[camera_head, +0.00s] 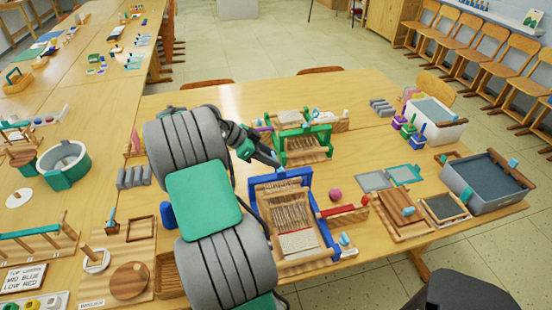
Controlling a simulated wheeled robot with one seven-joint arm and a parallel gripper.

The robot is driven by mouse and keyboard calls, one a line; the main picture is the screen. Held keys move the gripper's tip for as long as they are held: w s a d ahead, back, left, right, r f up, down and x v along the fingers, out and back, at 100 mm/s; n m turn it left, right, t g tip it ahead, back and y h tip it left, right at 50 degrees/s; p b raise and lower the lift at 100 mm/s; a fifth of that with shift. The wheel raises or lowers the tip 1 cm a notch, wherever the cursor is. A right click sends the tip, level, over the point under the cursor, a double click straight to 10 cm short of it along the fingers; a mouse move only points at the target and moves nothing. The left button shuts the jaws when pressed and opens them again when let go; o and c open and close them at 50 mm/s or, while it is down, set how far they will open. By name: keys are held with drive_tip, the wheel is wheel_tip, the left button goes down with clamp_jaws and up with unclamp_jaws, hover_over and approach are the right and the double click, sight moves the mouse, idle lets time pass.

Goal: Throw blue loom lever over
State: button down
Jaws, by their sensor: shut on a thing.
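The blue loom (322,225) stands on the wooden table in the middle of the view, with a blue frame and pale threads over a wooden bed. The blue loom lever seems to be between the fingers. The fingertips and the lever are small and partly hidden by the gripper, so the lever's tilt cannot be told.
A green loom (325,132) stands close behind the blue loom. A pink ball (335,195) and a red-topped block (345,212) lie to its right. Grey-filled trays (487,185) stand at the right. My arm covers the table left of the loom.

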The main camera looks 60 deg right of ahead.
drive_tip(key=shift+w+a+f+b, duration=0.3)
drive_tip(key=shift+w+a+f, duration=0.15)
drive_tip(key=shift+a+f, duration=0.1)
drive_tip(key=shift+f, duration=0.15)
idle(0.6)
drive_tip(key=c, duration=1.3)
unclamp_jaws()
drive_tip(key=o, duration=0.5)
drive_tip(key=shift+c, duration=0.2)
drive_tip(key=shift+d+r, duration=0.1)
drive_tip(key=shift+r, duration=0.1)
drive_tip(key=v, duration=0.7)
drive_tip(key=shift+w+r, duration=0.25)
